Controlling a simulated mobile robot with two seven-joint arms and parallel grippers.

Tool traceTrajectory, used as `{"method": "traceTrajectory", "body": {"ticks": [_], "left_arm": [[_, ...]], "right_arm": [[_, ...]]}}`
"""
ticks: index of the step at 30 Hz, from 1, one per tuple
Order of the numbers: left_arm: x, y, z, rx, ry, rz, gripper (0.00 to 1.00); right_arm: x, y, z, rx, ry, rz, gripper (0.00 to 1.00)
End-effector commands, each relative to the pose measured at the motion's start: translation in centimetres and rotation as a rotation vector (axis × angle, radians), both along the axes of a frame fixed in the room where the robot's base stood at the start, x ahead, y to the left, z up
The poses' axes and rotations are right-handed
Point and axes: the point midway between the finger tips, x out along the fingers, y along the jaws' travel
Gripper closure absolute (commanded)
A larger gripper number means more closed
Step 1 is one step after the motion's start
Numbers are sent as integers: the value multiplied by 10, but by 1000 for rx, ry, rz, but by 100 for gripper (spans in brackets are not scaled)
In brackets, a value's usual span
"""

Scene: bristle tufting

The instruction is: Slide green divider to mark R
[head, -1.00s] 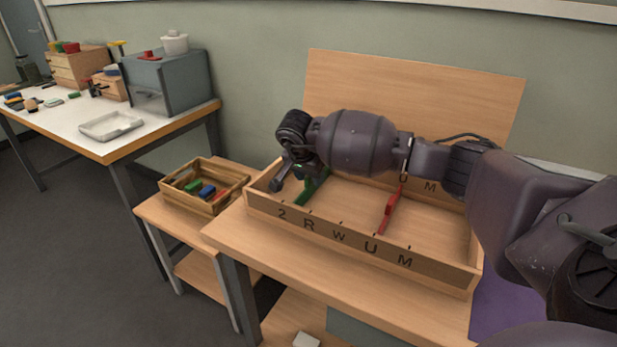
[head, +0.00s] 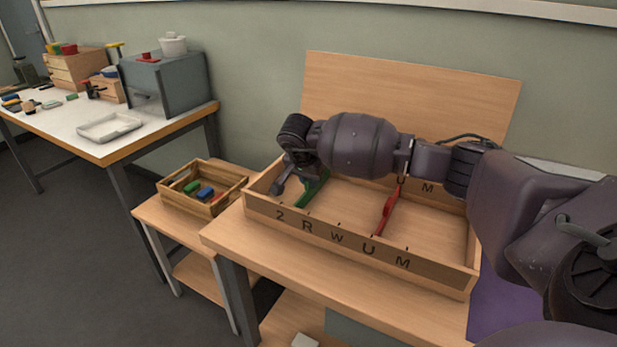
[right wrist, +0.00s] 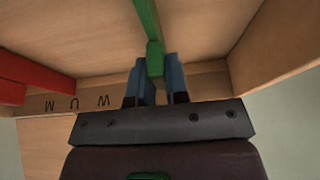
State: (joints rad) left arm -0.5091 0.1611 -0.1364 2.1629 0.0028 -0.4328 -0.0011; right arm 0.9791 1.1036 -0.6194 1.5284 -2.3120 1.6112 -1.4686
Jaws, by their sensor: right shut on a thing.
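The green divider (head: 311,190) stands across the left part of a shallow wooden box (head: 355,240). It also shows in the right wrist view (right wrist: 149,28). My right gripper (head: 305,174) reaches over the box from the right and is shut on the green divider; in the right wrist view its blue fingers (right wrist: 158,68) sit on both sides of it. The front wall carries the marks 2, R (head: 307,226), W, U and M. The divider's near end lies between 2 and R, close to the R tick. My left gripper is not in view.
A red divider (head: 386,212) stands in the box near mark U, with clear floor between the two dividers. A wooden crate (head: 212,209) with coloured blocks stands left of the box. A white bench (head: 60,125) is farther left. A wooden panel (head: 410,95) rises behind.

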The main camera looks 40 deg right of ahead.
Motion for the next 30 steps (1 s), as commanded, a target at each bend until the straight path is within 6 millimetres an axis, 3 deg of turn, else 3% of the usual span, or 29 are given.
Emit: {"method": "traceTrajectory", "body": {"ticks": [4,9,21,22,26,30], "left_arm": [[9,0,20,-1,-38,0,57],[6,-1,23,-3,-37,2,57],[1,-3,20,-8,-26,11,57],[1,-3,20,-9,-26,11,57],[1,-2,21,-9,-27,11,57],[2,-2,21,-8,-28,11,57]], "right_arm": [[-27,-12,8,-5,-4,0,100],[-51,-22,5,-4,-2,-1,100],[-58,-24,0,0,2,0,100],[-57,-24,0,0,2,0,82],[-57,-24,0,0,2,0,62],[-57,-24,0,0,2,0,60]]}}
